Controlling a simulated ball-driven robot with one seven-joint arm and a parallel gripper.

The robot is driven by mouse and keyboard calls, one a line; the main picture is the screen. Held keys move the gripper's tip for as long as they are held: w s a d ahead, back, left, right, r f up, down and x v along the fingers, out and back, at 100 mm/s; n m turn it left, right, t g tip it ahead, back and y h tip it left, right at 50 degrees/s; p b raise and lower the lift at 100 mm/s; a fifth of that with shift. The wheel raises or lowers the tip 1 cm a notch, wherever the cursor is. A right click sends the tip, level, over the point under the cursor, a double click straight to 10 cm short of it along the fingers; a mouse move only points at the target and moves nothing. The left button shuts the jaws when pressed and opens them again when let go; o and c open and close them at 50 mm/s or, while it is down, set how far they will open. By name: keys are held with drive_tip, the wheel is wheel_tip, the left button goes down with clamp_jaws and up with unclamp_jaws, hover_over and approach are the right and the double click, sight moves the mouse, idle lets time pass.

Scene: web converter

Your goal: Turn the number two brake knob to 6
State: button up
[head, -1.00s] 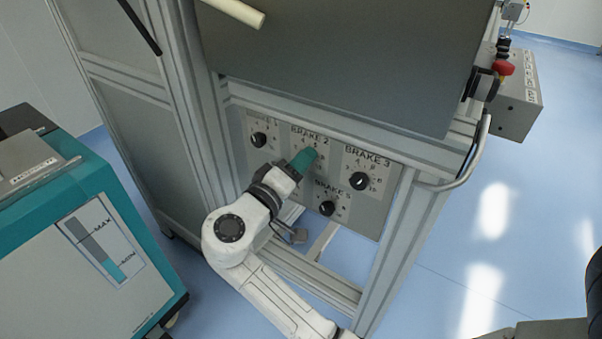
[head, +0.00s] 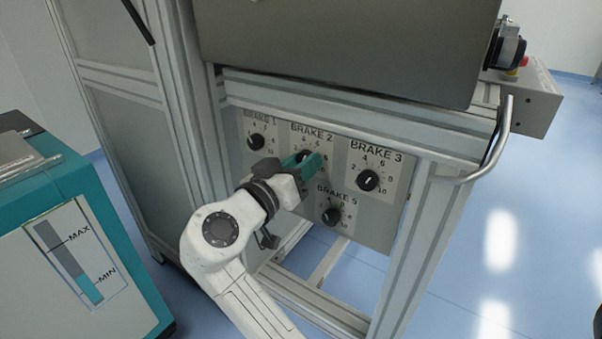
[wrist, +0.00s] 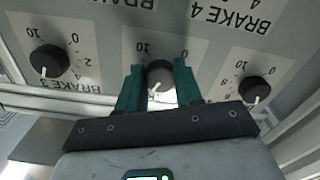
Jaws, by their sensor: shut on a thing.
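The number two brake knob (wrist: 160,74) is a round dark knob on a pale scale plate. In the wrist view it sits between the two teal fingers of my gripper (wrist: 159,76), which is shut on it. Its white pointer mark faces the lower edge of the wrist view; the scale numbers there are hidden by my gripper, so I cannot read the setting. In the head view the knob (head: 304,155) shows partly behind the teal fingers of my gripper (head: 313,161), under the BRAKE 2 label.
Other black knobs are close by: brake 1 (head: 255,142) at left, brake 3 (head: 368,180) at right, brake 5 (head: 331,216) below. A metal frame and a curved handle (head: 497,150) border the panel. A teal machine (head: 85,240) stands at left.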

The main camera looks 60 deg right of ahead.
drive_tip(key=shift+f, duration=0.15)
idle(0.4)
drive_tip(key=o, duration=1)
drive_tip(key=shift+o, duration=0.2)
drive_tip(key=a+p, duration=0.2)
drive_tip(key=a, duration=0.8)
drive_tip(key=shift+s+a, duration=0.15)
drive_tip(key=shift+a, duration=0.25)
